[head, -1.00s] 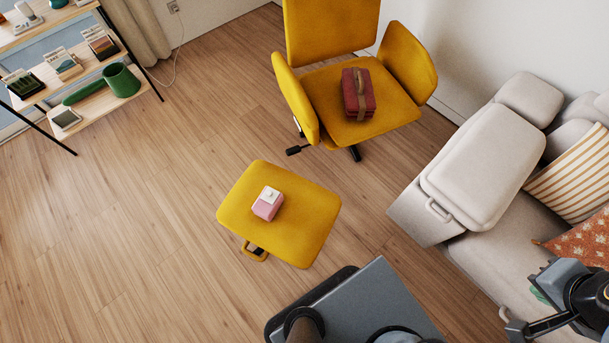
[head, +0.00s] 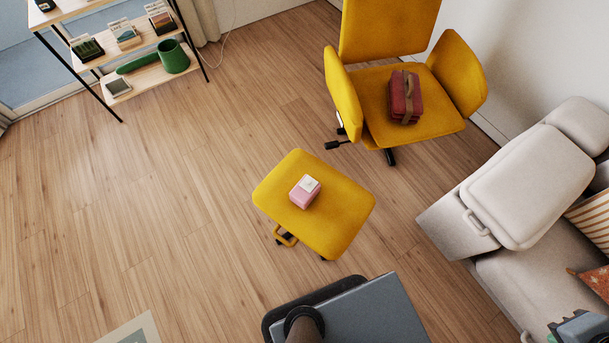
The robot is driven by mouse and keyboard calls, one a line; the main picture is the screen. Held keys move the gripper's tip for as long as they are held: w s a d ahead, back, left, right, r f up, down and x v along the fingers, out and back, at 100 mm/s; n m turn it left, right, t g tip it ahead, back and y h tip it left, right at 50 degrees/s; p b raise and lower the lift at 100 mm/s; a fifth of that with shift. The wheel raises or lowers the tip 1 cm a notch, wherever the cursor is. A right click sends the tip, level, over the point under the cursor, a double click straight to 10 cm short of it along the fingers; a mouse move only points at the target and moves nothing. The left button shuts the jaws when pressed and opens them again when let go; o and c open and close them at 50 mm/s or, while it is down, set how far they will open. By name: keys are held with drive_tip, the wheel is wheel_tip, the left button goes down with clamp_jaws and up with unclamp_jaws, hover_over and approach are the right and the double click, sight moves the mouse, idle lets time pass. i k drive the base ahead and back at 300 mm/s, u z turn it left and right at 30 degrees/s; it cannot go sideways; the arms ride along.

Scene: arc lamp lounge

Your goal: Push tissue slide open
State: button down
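A small pink tissue box (head: 302,196) with a white top piece (head: 310,184) sits on the yellow footstool (head: 345,222). The white piece covers the back right part of the box top. It is too small to tell how far the slide is open. A grey-blue and black end part of my arm, seemingly my gripper (head: 580,328), shows cut off at the bottom right corner. It is far from the tissue box and not touching it. Its fingers cannot be made out.
A yellow chair (head: 412,95) holding a dark red case (head: 405,98) stands behind the footstool. A pale sofa (head: 525,190) is at the right. A shelf (head: 140,70) stands at the upper left. A rug or mat corner (head: 138,330) shows at the bottom left. Wood floor is clear left of the footstool.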

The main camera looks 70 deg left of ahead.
sight(308, 184)
drive_tip(key=k, duration=0.35)
drive_tip(key=u, duration=2.25)
drive_tip(key=i, duration=0.5)
